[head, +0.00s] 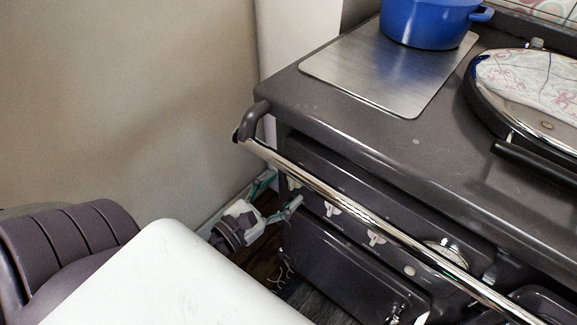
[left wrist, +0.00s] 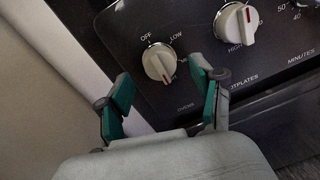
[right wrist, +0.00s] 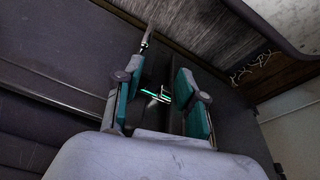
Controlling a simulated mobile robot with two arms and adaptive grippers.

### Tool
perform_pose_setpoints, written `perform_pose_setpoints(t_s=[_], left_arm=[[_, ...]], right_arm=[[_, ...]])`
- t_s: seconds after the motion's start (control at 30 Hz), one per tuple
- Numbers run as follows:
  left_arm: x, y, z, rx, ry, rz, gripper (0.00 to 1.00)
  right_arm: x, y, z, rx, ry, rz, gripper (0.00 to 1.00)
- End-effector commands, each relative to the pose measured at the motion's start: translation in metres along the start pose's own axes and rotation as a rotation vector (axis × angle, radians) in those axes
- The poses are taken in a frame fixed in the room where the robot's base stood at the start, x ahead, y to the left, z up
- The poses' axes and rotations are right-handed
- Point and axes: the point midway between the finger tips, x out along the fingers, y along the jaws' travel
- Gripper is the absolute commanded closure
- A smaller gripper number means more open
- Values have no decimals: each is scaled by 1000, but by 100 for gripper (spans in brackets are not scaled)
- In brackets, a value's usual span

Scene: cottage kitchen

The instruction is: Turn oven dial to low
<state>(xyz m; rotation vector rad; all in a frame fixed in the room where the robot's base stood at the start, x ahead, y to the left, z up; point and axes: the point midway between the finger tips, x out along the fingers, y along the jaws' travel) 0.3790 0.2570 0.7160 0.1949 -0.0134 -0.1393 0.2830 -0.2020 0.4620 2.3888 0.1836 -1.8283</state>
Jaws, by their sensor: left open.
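The oven dial (left wrist: 159,62) is a white knob with a red mark, on a dark panel with the words OFF and LOW. My left gripper (left wrist: 161,70) is open, with one teal finger on each side of the dial in the left wrist view. Whether it touches the dial cannot be told. In the head view my left gripper (head: 277,196) is under the left end of the rail, close to the panel. My right gripper (right wrist: 160,76) is open, facing the dark oven front.
A chrome rail (head: 340,203) runs along the front of the cooker (head: 440,165), above the dials. A second white dial (left wrist: 236,22) is close on the right. A beige wall (head: 140,90) is on the left. A blue pot (head: 425,22) stands on top.

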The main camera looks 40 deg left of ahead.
Motion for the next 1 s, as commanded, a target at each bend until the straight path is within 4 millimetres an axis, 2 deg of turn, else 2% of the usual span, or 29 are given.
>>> perform_pose_setpoints(t_s=[0.2,0.57,0.67,0.93,1.0], left_arm=[[20,0,0,0,0,1,34],[24,0,-1,1,2,0,34],[24,0,-1,1,2,0,47],[24,0,-1,1,2,0,92],[24,0,-1,0,2,0,94]], right_arm=[[1,0,1,0,-1,0,60],[1,0,1,0,-1,0,60],[1,0,1,0,-1,0,60],[1,0,1,0,-1,0,60],[2,0,1,0,-1,0,60]])
